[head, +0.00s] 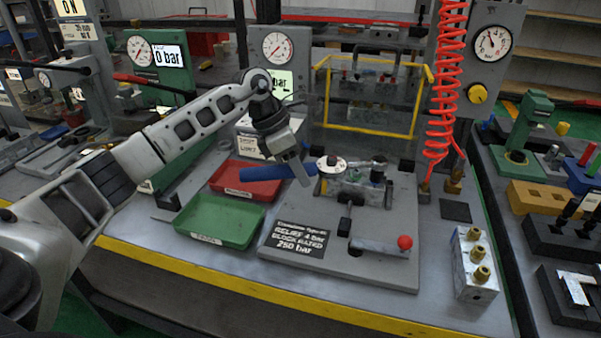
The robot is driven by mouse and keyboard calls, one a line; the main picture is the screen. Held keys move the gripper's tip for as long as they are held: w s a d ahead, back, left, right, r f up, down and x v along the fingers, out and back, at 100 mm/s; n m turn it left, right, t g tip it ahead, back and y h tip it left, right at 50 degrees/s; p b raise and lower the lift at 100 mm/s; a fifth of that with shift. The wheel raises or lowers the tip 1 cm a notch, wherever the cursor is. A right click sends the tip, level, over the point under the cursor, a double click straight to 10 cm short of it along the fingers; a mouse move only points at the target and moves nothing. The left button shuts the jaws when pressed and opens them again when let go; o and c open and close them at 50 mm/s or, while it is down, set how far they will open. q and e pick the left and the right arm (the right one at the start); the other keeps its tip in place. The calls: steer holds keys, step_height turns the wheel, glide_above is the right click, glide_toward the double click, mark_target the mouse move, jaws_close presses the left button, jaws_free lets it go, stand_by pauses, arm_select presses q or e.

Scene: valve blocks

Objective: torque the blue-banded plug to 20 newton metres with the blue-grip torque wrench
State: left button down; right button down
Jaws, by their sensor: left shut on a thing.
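The blue-grip torque wrench (262,175) lies roughly level, its blue grip to the left and its round white dial (331,161) in the middle. My left gripper (299,171) is shut on it at the right part of the grip. The wrench's head end (377,163) is over the right side of a metal valve block (352,188) clamped on a grey fixture plate (283,262). A dark fitting stands under the head; I cannot tell whether they are engaged. No blue band on a plug can be made out. My right gripper is not in view.
A red tray (270,190) and a green tray (213,241) lie left of the plate. A red-knobbed clamp lever (404,242) is at the plate's front. A yellow-framed guard (420,107) stands behind, a red coiled hose (441,120) hangs right. A block with brass fittings (472,285) stands front right.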

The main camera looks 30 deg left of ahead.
arm_select(q)
steer(key=shift+w+r, duration=0.15)
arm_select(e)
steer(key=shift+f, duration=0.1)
arm_select(q)
steer(key=shift+w+a+m+g+b, duration=0.35)
steer(key=shift+w+a+m, duration=0.4)
steer(key=shift+w+m, duration=0.25)
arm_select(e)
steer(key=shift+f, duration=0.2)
arm_select(q)
steer(key=shift+w+a, duration=0.1)
steer(key=shift+w, duration=0.1)
steer(key=shift+s+d+n+p, duration=0.3)
steer(key=shift+s+d+n, duration=0.1)
steer(key=shift+s, duration=0.15)
steer(key=shift+s+d+n+p, duration=0.3)
steer(key=shift+s+n, duration=0.1)
steer(key=shift+s, duration=0.15)
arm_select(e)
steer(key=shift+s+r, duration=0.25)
